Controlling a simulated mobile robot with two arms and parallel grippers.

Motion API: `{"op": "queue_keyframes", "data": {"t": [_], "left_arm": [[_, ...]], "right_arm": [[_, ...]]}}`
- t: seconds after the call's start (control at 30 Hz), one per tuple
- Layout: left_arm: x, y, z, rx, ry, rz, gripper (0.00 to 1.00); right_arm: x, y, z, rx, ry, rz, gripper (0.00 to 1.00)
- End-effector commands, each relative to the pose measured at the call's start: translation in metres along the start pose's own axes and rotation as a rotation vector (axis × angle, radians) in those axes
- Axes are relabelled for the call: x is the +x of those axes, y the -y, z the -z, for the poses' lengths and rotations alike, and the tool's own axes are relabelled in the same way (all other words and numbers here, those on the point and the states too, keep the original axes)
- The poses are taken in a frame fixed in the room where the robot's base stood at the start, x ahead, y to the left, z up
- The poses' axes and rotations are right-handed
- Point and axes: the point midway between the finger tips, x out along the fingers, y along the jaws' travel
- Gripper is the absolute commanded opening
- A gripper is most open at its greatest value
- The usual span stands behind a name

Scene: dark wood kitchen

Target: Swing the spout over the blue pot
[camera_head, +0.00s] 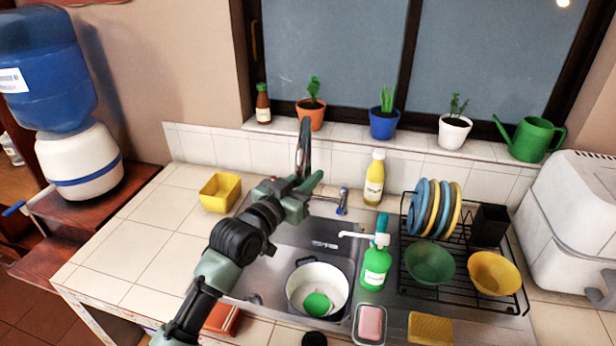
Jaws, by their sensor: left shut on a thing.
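The chrome spout (303,145) rises at the back edge of the sink, below and in front of the orange plant pot. The blue pot (384,125) with a green plant stands upright on the window sill, to the right of the spout. My left gripper (306,187) is at the spout's lower part and shut on it; its fingers hide that part and the base. My right gripper is out of view.
The metal sink (278,262) holds a white pot (328,273) with a green item. A yellow bottle (374,178), a green soap dispenser (375,266) and a dish rack (459,250) stand to the right. A yellow box (219,194) stands left.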

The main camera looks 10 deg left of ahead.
Motion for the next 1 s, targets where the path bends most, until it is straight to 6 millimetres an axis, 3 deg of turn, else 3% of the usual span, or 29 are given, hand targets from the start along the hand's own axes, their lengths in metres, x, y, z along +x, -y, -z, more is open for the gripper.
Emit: {"op": "queue_keyframes", "data": {"t": [0.03,0.57,0.6,0.67,1.0], "left_arm": [[0.0003,0.0035,0.0095,0.009,-0.019,0.006,0.00],[0.0001,0.0040,0.0101,0.009,-0.020,0.007,0.00],[0.0001,0.0040,0.0101,0.009,-0.020,0.007,0.28],[0.0001,0.0035,0.0092,0.008,-0.018,0.006,0.41],[-0.0020,0.0017,0.0034,0.003,-0.008,0.003,0.41]], "right_arm": [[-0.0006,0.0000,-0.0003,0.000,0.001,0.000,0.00],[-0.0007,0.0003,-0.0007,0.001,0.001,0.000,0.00],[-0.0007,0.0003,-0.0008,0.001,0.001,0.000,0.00],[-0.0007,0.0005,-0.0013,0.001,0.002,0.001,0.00],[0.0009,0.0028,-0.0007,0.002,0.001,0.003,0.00]]}}
